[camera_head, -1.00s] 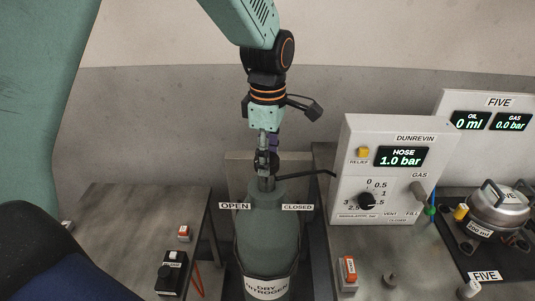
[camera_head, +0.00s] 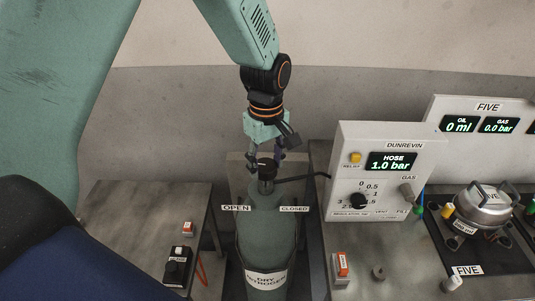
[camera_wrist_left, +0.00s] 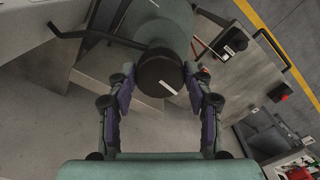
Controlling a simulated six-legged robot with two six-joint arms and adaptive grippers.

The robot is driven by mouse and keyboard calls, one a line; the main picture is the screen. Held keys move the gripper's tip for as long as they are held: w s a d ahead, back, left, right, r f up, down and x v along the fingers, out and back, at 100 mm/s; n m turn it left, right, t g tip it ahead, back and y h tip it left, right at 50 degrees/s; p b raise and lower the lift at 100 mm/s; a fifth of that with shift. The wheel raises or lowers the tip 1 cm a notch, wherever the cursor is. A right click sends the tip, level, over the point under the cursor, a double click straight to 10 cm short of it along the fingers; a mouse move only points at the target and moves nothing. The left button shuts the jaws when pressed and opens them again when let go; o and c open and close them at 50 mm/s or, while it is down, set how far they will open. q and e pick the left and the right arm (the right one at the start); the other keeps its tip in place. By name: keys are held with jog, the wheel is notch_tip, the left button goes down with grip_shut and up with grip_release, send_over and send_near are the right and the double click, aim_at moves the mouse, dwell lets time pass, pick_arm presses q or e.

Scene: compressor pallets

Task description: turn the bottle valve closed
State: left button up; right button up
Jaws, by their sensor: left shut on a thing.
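The grey-green nitrogen bottle (camera_head: 262,235) stands upright in the middle of the head view, with an OPEN label (camera_head: 236,208) at left and a CLOSED label (camera_head: 294,209) at right. Its dark round valve knob (camera_head: 266,162) sits on top; it also shows in the left wrist view (camera_wrist_left: 158,68) with a short white mark near its edge. My left gripper (camera_head: 266,158) reaches down from above, shut on the knob, one finger on each side. The wrist view shows its fingers (camera_wrist_left: 162,78) at the knob's sides. My right gripper is not in view.
A hose panel (camera_head: 380,175) reading 1.0 bar stands right of the bottle, and a dark pipe (camera_head: 303,178) runs from the bottle's neck toward it. A metal pot (camera_head: 483,208) is further right. A side table (camera_head: 135,215) with small boxes stands left.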

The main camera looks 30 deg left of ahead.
pick_arm(q)
jog(key=m, duration=0.2)
jog(key=shift+m, duration=0.4)
jog(key=m, duration=0.5)
jog(key=shift+w+r+m, duration=0.1)
jog(key=shift+m, duration=0.2)
jog(key=m, duration=0.4)
jog(key=shift+a, duration=0.1)
jog(key=shift+m, duration=1.7)
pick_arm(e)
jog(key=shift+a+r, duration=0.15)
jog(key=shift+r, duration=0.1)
pick_arm(q)
jog(key=shift+m, duration=0.3)
jog(key=o, duration=1.1)
jog(key=shift+w, duration=0.15)
jog(key=shift+o, duration=0.2)
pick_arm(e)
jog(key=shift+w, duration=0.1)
